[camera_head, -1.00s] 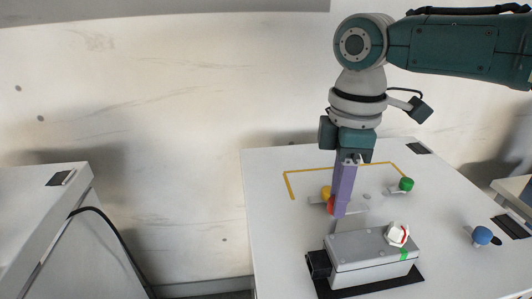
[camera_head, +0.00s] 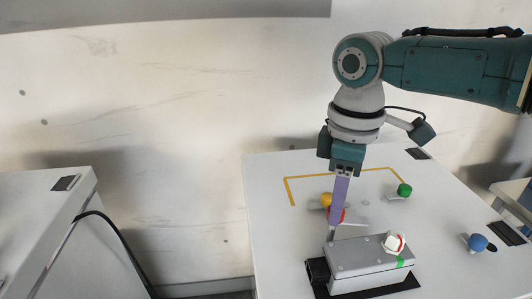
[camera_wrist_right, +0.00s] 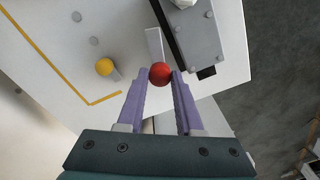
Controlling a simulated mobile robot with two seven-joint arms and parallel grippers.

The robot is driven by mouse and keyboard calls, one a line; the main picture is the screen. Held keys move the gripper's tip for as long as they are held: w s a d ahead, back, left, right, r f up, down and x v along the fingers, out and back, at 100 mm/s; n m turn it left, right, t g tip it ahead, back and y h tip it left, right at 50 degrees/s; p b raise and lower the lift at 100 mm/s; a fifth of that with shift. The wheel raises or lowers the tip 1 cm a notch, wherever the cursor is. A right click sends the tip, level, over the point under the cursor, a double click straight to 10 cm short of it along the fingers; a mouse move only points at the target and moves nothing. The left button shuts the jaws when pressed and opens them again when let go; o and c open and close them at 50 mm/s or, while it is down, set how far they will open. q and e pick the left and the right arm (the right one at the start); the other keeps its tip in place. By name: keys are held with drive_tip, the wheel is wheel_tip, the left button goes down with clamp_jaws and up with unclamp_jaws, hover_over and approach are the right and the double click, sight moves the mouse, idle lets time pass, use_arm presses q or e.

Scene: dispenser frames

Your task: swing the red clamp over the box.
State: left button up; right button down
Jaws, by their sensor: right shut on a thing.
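The red clamp's round red knob (camera_wrist_right: 160,72) sits between my right gripper's purple fingertips (camera_wrist_right: 160,76) in the right wrist view. The gripper is shut on it. A pale bar (camera_wrist_right: 154,42) runs from the knob alongside the box. In the head view the red knob (camera_head: 343,216) is partly hidden behind the purple finger, and my right gripper (camera_head: 335,222) points down just behind the box. My left gripper is not in view.
A yellow knob (camera_head: 327,199) stands close behind the red one. A green knob (camera_head: 404,190) and a blue knob (camera_head: 477,242) stand farther right. A yellow line (camera_head: 340,174) marks the white table (camera_head: 270,235). Another white table (camera_head: 40,205) is at the left.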

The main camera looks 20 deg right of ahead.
drive_tip(key=m+p, duration=0.1)
drive_tip(key=m, duration=0.1)
drive_tip(key=m+p, duration=0.1)
drive_tip(key=shift+r+m, duration=0.2)
drive_tip(key=shift+m, duration=0.2)
drive_tip(key=m+p, duration=0.1)
drive_tip(key=m, duration=0.2)
drive_tip(key=shift+m+p, duration=0.3)
drive_tip(key=m+p, duration=0.1)
drive_tip(key=m, duration=0.2)
drive_tip(key=shift+f+m, duration=0.1)
drive_tip(key=shift+m, duration=0.2)
drive_tip(key=shift+m+p, duration=0.6)
drive_tip(key=shift+m, duration=1.3)
drive_tip(key=c, duration=0.6)
unclamp_jaws()
drive_tip(key=shift+o, duration=0.2)
